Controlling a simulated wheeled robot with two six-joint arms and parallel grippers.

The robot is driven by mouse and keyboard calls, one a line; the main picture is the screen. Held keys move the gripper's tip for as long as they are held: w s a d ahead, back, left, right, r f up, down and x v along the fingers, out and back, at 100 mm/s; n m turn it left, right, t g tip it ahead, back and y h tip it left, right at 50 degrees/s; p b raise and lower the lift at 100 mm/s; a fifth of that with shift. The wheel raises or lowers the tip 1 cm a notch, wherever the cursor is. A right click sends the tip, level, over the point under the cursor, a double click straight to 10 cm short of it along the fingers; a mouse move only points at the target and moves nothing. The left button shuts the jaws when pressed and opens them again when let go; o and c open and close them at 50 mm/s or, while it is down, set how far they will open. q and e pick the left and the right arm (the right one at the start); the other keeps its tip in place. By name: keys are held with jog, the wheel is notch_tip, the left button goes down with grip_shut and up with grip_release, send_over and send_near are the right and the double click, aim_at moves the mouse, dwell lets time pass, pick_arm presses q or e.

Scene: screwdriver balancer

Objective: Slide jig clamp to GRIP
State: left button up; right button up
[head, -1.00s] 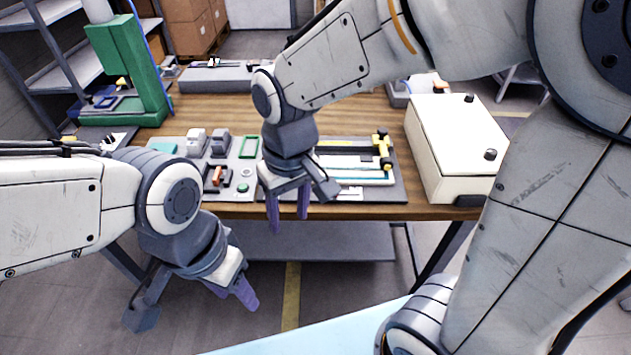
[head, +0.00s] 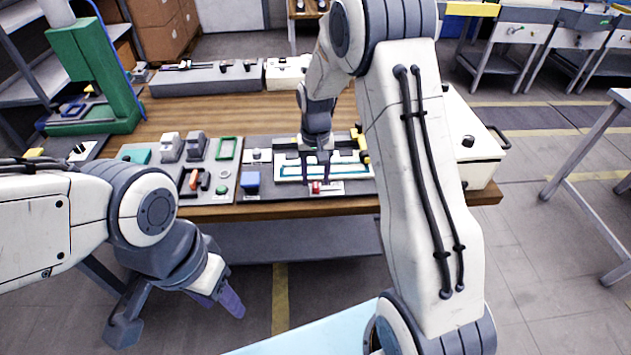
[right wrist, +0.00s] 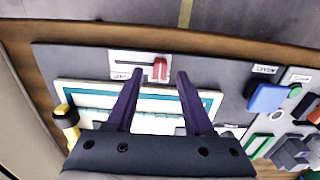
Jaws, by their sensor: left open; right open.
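A small red slider knob (head: 316,187) sits on a white slotted plate near the front edge of the dark jig board. In the right wrist view the red knob (right wrist: 160,69) is at the right part of the slot, and the plate's lettering is too small to read. My right gripper (head: 319,178) points down at the board by the knob. Its open fingertips (right wrist: 160,74) appear on either side of the knob, with no visible grip on it. My left gripper (head: 224,298) is open and empty, in front of the table and below its edge.
A white-and-teal frame (right wrist: 85,93) lies right behind the slotted plate. A blue block (head: 251,180) stands to its left in the head view. A grey panel (head: 209,190) with several parts is further left. A cream box (head: 470,150) stands at right.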

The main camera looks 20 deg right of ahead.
jog(key=shift+f, duration=1.25)
grip_shut()
jog(key=shift+r, duration=0.1)
dwell(0.4)
